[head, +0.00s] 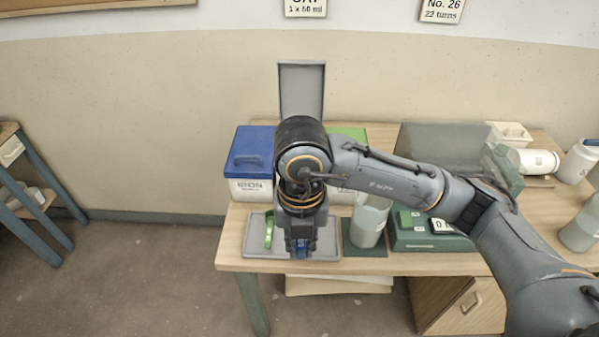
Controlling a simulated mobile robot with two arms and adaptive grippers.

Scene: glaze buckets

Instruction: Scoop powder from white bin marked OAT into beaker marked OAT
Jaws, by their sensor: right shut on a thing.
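My right gripper (301,246) points down over the grey tray (255,249) at the table's front left. It is shut on a small blue thing (302,255), mostly hidden by the fingers; its full shape cannot be told. A green scoop (269,231) lies on the tray, left of the gripper. A beaker (369,220) stands right of the gripper on a dark green mat (364,251); no marking is readable. A grey lid (301,88) stands raised behind my arm, and its bin is hidden. I cannot make out an OAT mark on any bin. My left gripper is out of view.
A white bin with a blue lid (253,145) stands at back left, and a green lid (350,134) shows behind my arm. A green scale (412,236) and clear shield (437,146) are right of the beaker. Bottles (579,160) stand far right. A wall card (305,8) is cropped.

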